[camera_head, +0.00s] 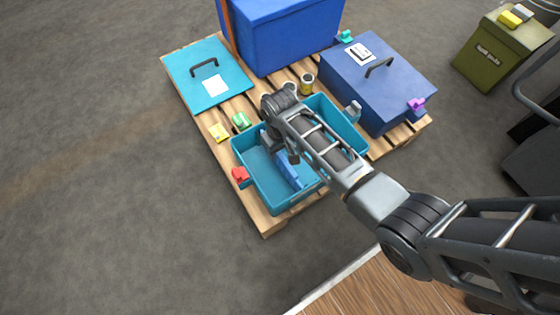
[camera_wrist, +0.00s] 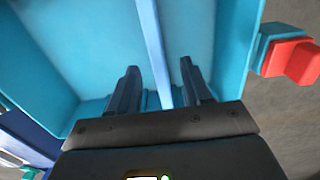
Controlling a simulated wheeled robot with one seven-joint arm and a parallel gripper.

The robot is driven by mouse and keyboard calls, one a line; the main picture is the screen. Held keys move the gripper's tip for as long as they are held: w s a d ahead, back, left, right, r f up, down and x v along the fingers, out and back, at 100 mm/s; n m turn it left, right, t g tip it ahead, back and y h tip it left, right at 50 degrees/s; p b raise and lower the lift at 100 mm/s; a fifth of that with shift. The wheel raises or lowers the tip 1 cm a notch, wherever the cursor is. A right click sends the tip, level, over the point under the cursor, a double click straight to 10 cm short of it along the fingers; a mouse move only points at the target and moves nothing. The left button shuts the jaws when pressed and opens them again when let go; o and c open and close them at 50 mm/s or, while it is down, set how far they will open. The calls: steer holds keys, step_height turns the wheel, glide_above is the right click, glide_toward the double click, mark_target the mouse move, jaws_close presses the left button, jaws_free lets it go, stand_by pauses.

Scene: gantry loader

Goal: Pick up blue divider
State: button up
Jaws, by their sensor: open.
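The blue divider (camera_head: 291,174) stands inside a teal open bin (camera_head: 243,158) at the front of the pallet. In the wrist view the divider (camera_wrist: 153,45) shows as a narrow light-blue strip, running from the top edge down between my fingers. My gripper (camera_wrist: 160,66) is open, with one dark finger on each side of the strip and a gap visible on both sides. In the head view my gripper (camera_head: 280,152) reaches down into the bin, and my arm covers part of the bin. The divider's lower end is hidden by my gripper body in the wrist view.
The bin walls stand close around my gripper. A red clip (camera_head: 239,174) sits on the bin's left rim. A teal lid (camera_head: 199,88), a large blue crate (camera_head: 280,35) and a lidded blue box (camera_head: 345,85) stand on the wooden pallet. Grey floor is clear at left.

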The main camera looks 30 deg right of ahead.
mark_target(281, 155)
step_height(281, 155, down, 5)
steer(key=b, duration=0.3)
steer(key=shift+w+d, duration=0.1)
jaws_close()
